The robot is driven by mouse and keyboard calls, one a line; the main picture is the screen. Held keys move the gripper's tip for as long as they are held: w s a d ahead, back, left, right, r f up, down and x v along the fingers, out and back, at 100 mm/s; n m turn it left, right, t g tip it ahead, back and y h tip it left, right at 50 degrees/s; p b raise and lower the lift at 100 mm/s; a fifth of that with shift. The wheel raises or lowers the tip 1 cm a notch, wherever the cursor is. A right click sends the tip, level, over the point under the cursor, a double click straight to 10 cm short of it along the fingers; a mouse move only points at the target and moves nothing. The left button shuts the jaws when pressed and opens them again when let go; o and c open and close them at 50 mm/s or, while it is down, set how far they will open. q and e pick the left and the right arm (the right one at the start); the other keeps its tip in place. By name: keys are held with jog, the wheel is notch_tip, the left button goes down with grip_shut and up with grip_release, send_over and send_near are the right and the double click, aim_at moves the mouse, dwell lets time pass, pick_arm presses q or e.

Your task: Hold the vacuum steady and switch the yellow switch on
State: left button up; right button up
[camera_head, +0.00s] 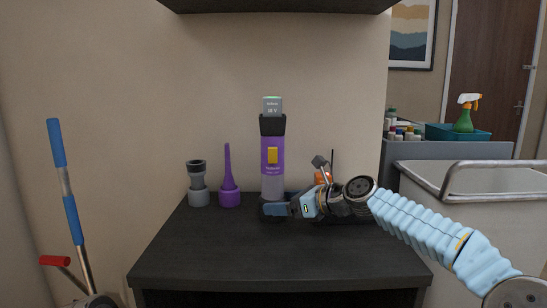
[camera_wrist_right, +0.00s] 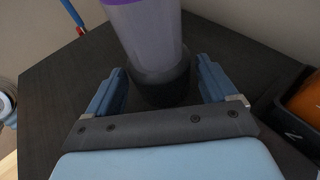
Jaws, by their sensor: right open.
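The handheld vacuum (camera_head: 273,181) stands upright on the dark vanity top, with a purple body, a translucent lower part and a dark base. The yellow switch (camera_head: 272,155) is on its front. Whether the switch is on cannot be told. My right gripper (camera_head: 278,209) is low at the base, coming from the right. In the right wrist view, its open blue fingers (camera_wrist_right: 158,88) lie on either side of the vacuum (camera_wrist_right: 148,35) near its dark base, with small gaps visible. The purple top shows only at that view's edge. My left gripper is not in view.
A grey nozzle (camera_head: 198,185) and a purple crevice tool (camera_head: 229,190) stand left of the vacuum. An orange object (camera_head: 323,177) is behind my right wrist. The front of the dark vanity top (camera_head: 270,257) is clear. A blue-handled pole (camera_head: 65,185) stands at left.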

jog(key=shift+x, duration=1.15)
jog(key=c, duration=0.5)
jog(key=o, duration=0.5)
